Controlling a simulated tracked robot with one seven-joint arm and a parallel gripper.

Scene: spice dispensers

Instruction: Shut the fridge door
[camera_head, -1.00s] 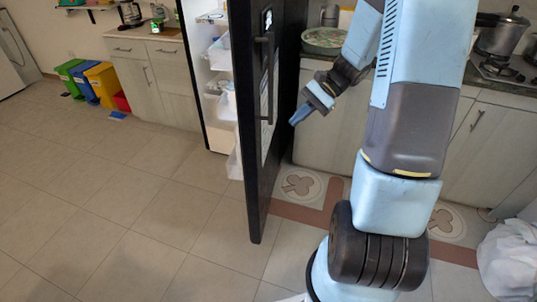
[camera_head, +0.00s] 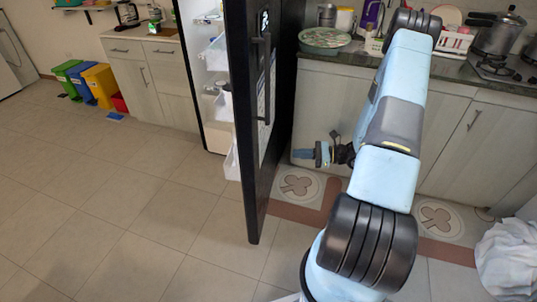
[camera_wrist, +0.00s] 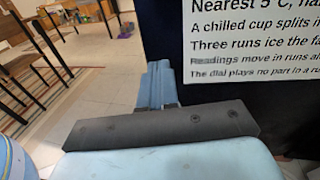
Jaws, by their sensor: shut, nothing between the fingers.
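The black fridge door (camera_head: 243,170) stands wide open in the head view, its edge toward me and its handle (camera_head: 264,85) on the right-hand face. The fridge interior (camera_head: 213,60) with white shelves and bins shows to its left. My gripper (camera_head: 300,155) is shut and empty, right of the door and below handle height, pointing left toward the door's outer face. In the wrist view my gripper (camera_wrist: 157,78) is shut beside the dark door face (camera_wrist: 164,25), which carries a white printed sheet (camera_wrist: 250,35). Whether the fingers touch the door I cannot tell.
A counter with cabinets (camera_head: 455,130) runs behind my arm, with a tray (camera_head: 324,38) and pots on it. Coloured bins (camera_head: 99,85) stand at the back left. The tiled floor (camera_head: 100,220) left of the door is clear. A white cloth heap (camera_head: 508,258) lies at the right.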

